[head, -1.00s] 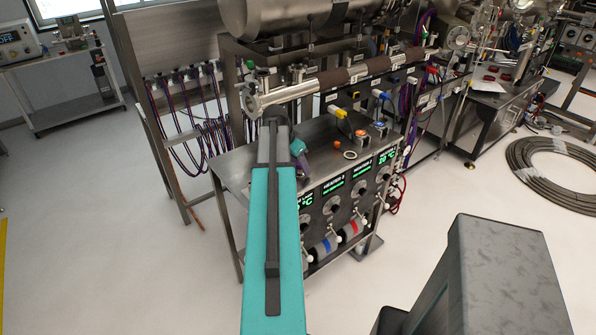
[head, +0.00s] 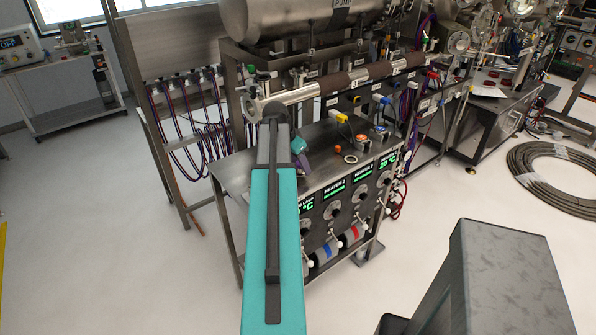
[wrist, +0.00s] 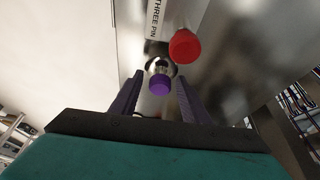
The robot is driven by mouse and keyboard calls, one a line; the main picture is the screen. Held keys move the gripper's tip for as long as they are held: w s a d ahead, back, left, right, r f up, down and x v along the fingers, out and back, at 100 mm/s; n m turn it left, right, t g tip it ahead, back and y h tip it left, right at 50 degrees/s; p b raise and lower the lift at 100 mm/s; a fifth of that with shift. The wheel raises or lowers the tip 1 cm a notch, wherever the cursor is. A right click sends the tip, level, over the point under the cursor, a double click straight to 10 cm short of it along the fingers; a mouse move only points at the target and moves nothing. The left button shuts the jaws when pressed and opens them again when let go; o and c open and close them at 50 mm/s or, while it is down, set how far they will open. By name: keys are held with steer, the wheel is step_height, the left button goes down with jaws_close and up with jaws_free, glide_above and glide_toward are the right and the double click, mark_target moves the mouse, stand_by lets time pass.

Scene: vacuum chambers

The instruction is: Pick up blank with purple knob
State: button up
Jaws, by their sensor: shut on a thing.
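The blank with the purple knob (wrist: 160,83) shows in the wrist view as a small shiny metal piece with a purple end. My gripper (wrist: 160,76) has its two purple fingers on either side of it and is shut on it. A red knob (wrist: 185,45) sits just above and to the right, beside a label reading "THREE PIN". In the head view my arm reaches over the steel bench toward the metal tube, and part of my gripper (head: 300,150) shows at the bench's left side. The blank is hidden in the head view.
The steel bench (head: 232,170) carries heater panels, a metal ring (head: 350,159) and coloured valves. A horizontal steel tube (head: 302,94) runs above it under a large tank (head: 290,18). Hanging cables (head: 195,115) are on the left. Open floor lies at left and right.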

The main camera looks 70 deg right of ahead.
steer(key=shift+r, duration=0.65)
steer(key=s+a+r+b, duration=0.1)
steer(key=s+a+b, duration=0.4)
steer(key=a, duration=0.7)
steer(key=shift+s+b, duration=0.35)
steer(key=shift+s, duration=0.45)
steer(key=shift+a+b, duration=0.1)
steer(key=shift+b, duration=0.25)
steer(key=b, duration=0.2)
steer(key=s+a+b, duration=0.1)
steer(key=b, duration=0.1)
steer(key=shift+a+r, duration=0.15)
steer(key=shift+a, duration=0.15)
steer(key=shift+a+r+b, duration=0.1)
steer(key=shift+r+b, duration=0.05)
steer(key=shift+b, duration=0.25)
